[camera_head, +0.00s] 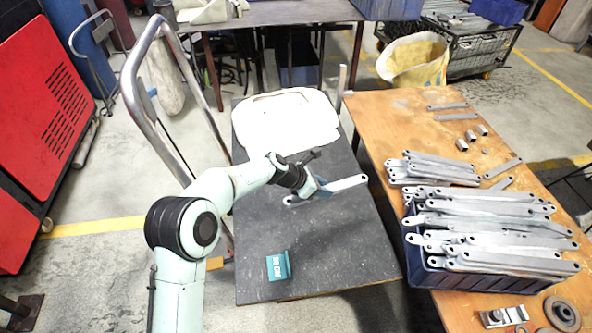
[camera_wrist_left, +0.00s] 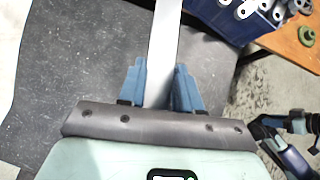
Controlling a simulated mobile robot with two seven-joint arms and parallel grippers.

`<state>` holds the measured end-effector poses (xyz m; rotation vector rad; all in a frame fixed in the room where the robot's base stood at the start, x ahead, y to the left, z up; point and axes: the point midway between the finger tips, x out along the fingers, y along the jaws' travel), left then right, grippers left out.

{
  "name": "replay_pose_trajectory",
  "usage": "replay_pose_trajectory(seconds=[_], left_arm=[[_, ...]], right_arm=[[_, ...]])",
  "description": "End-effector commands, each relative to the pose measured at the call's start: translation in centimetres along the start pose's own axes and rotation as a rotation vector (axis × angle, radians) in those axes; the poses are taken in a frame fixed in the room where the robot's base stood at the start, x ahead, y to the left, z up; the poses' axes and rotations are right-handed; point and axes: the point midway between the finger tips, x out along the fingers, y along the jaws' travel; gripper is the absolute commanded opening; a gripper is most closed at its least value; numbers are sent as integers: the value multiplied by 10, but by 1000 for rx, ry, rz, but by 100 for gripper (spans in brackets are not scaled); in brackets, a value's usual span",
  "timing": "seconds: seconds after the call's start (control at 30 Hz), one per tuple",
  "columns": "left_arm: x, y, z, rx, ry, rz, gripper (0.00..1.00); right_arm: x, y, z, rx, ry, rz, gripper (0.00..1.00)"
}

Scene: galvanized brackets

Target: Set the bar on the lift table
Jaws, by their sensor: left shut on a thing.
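A long flat grey bar (camera_head: 348,183) is in my left gripper (camera_head: 318,188), gripped near its middle, with a hole at each end. In the head view the bar is over the dark grey top of the lift table (camera_head: 330,255), its right end near the table's right edge. I cannot tell whether it touches the top. In the left wrist view the bar (camera_wrist_left: 166,40) runs up between the two blue fingers of the left gripper (camera_wrist_left: 158,85), which are close on both sides of it.
A white flat piece (camera_head: 285,120) lies at the lift table's far end, a teal labelled block (camera_head: 278,266) at its near end. A wooden bench (camera_head: 400,125) on the right carries a blue crate (camera_head: 450,279) heaped with bars. A metal push handle (camera_head: 137,80) rises at the left.

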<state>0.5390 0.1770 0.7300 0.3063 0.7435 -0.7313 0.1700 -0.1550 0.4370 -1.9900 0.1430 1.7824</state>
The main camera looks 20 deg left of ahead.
Motion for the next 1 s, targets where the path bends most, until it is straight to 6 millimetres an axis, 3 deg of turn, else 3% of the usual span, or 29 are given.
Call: replay_pose_trajectory(seconds=[0.1,0.3,0.57,0.8,1.0], left_arm=[[5,7,2,80,-2,-75,0],[4,8,2,140,-1,-141,0],[46,7,-40,139,1,-150,0],[87,7,-81,139,-1,-147,0],[101,7,-94,142,-3,-146,0]], right_arm=[[17,4,-11,2,33,1,43],[24,6,-22,3,64,0,43],[42,13,-49,9,139,6,43],[65,37,-21,36,46,47,43],[71,45,-10,47,9,62,43]])
